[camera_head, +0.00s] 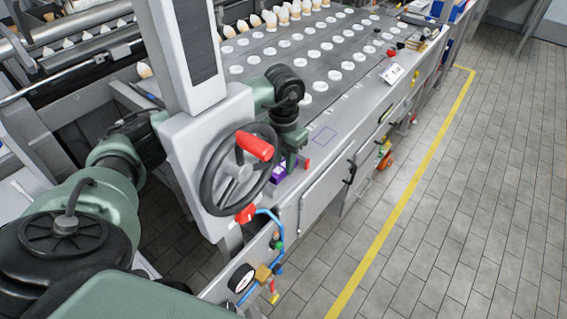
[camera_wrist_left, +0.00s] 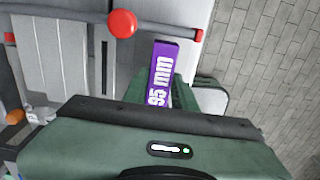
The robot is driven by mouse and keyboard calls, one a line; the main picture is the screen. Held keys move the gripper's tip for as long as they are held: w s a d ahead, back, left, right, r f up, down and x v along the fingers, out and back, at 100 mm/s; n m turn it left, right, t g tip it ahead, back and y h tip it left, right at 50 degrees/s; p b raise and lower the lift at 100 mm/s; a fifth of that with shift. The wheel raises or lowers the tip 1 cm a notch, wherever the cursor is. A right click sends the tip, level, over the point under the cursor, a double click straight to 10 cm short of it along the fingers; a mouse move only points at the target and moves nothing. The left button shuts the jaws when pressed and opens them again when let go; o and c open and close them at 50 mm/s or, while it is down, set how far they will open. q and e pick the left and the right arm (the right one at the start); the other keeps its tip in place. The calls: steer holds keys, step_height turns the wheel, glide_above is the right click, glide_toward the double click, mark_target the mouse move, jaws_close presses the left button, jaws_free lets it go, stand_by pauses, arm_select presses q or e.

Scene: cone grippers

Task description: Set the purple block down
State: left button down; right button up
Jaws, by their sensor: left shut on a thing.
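The purple block (camera_wrist_left: 161,75), marked "95 mm" in white, stands out beyond the green gripper body in the left wrist view. In the head view a small part of the purple block (camera_head: 279,173) shows low beside the handwheel, near the machine's front edge. My left gripper (camera_head: 290,158) points down over the machine's edge and is shut on the block. Its fingers are mostly hidden. My right gripper is not in view.
A black handwheel (camera_head: 212,181) with a red handle (camera_head: 254,146) stands close left of my gripper. White round pieces (camera_head: 320,86) sit in rows on the machine top. The grey strip around the outline is clear.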

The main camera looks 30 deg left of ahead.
arm_select(q)
steer(key=shift+f, duration=0.75)
steer(key=shift+f, duration=0.25)
steer(key=c, duration=1.1)
jaws_free()
steer(key=shift+r, duration=0.1)
